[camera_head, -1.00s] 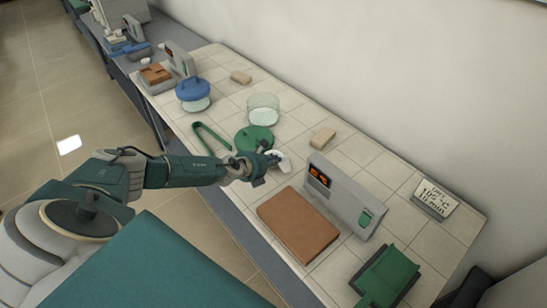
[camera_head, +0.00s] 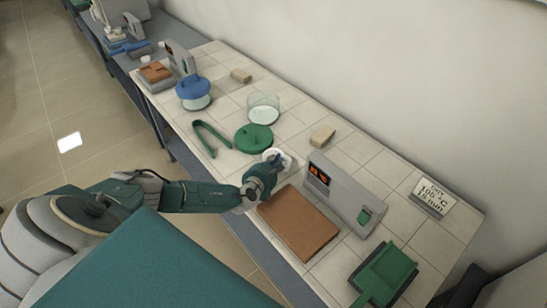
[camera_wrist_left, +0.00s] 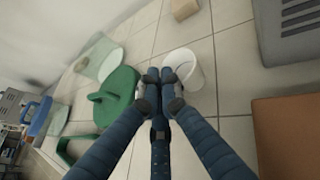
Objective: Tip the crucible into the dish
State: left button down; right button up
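The crucible (camera_head: 284,156) is a small white cup beside the green lid (camera_head: 254,137); the wrist view shows its open mouth (camera_wrist_left: 191,70). My left gripper (camera_head: 274,163) is at the crucible and partly covers it in the head view. In the left wrist view, its fingertips (camera_wrist_left: 160,76) are close together at the cup's near left rim and look shut on its wall. I cannot tell whether the cup touches the bench. An open glass dish (camera_head: 263,107) stands behind the green lid, with something pale low inside. My right gripper is not in view.
Green tongs (camera_head: 211,137) lie left of the green lid. A brown plate (camera_head: 298,222) and a grey display unit (camera_head: 342,190) stand to the right. A blue-lidded dish (camera_head: 194,93) is at the far left. Tan blocks (camera_head: 322,136) lie near the wall.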

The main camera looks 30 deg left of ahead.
pick_arm(q)
notch_tip(320, 180, up, 3)
jog(key=shift+f+p, duration=0.2)
jog(key=shift+p, duration=1)
jog(key=shift+r+p, duration=0.8)
jog(key=shift+r, duration=0.4)
